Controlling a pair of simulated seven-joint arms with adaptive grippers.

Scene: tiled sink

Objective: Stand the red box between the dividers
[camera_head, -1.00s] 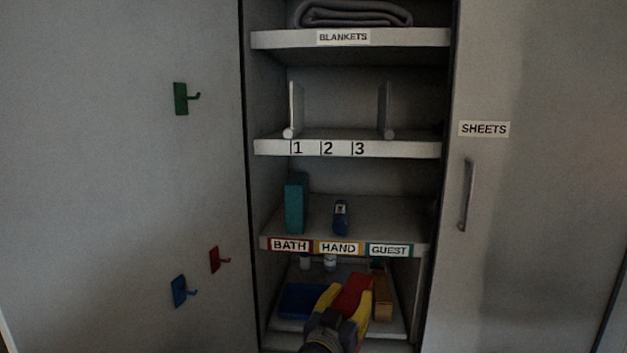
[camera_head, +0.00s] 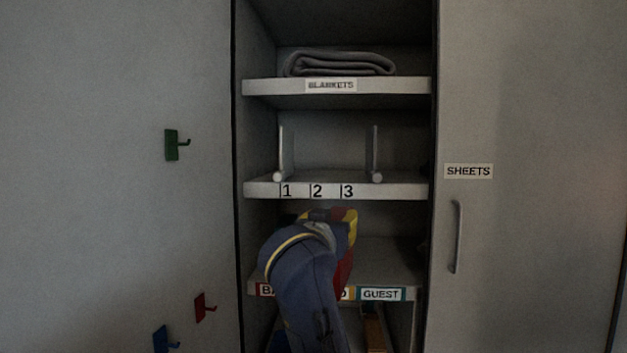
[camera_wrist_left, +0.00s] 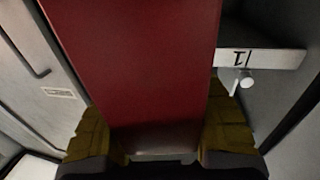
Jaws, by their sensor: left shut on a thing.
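My left gripper (camera_head: 338,218) is shut on the red box (camera_head: 344,270), in front of the BATH/HAND/GUEST shelf and below the numbered shelf. My arm hides much of the box. In the left wrist view the red box (camera_wrist_left: 140,60) fills the middle, with a yellow finger of the gripper (camera_wrist_left: 160,130) on each side. The left divider (camera_head: 281,155) and the right divider (camera_head: 374,152) stand upright on the shelf marked 1, 2, 3 (camera_head: 400,190). The space between them is empty. My right gripper is not in view.
A folded grey blanket (camera_head: 340,64) lies on the BLANKETS shelf (camera_head: 400,86) above. A door with a handle (camera_head: 457,237) is at the right. Green (camera_head: 172,145), red (camera_head: 200,308) and blue (camera_head: 161,340) hooks are on the left panel. An orange-brown item (camera_head: 374,330) shows low down.

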